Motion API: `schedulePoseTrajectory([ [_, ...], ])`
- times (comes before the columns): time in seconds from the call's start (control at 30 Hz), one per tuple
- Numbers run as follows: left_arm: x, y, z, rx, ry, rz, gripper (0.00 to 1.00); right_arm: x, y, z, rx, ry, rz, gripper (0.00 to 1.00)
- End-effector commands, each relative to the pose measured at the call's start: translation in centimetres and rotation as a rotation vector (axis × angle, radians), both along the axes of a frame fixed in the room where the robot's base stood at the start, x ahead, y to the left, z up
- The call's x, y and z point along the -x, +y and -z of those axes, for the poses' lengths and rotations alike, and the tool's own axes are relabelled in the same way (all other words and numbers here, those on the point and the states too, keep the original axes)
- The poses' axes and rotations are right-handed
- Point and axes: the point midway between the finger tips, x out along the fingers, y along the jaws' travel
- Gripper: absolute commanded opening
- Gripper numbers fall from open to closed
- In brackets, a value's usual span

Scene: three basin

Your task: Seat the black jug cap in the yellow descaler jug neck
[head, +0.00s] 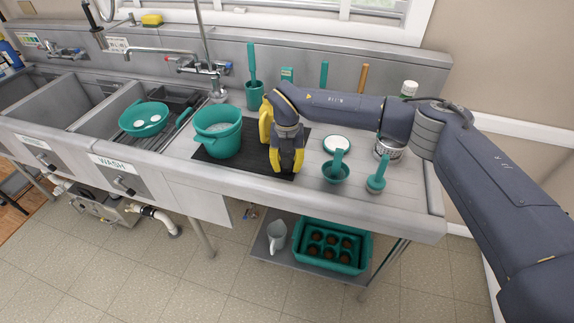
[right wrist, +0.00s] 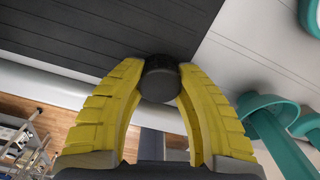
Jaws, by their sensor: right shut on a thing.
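My right gripper (head: 287,163) points down over the black mat, its yellow fingers closed on the black jug cap. In the right wrist view the round, dark cap (right wrist: 160,80) sits between the two yellow fingertips (right wrist: 158,70). The cap cannot be made out in the head view. The yellow descaler jug (head: 265,121) stands on the mat just behind and left of my right gripper, partly covered by it. The jug's neck is hidden in both views. The held cap is in front of the jug, apart from it. My left gripper is not in view.
A teal bucket (head: 218,134) stands left on the black mat (head: 247,166). Right of the mat are a teal funnel or cup (head: 336,172), a teal brush (head: 377,182), a white-topped round dish (head: 337,145) and a metal can (head: 389,151). The counter's front strip is clear.

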Motion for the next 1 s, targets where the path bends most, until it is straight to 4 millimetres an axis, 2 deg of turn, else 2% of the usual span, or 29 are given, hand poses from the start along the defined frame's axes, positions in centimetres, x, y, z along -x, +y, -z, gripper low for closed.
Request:
schedulePoseTrajectory([
  [0.37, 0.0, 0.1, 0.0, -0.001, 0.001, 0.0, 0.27, 0.0, 0.0, -0.4, 0.0, -0.001, 0.0, 0.01],
  [1.0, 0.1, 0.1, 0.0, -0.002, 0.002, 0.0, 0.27, 0.0, 0.0, -3.0, 0.0, -0.001, 0.0, 0.01],
])
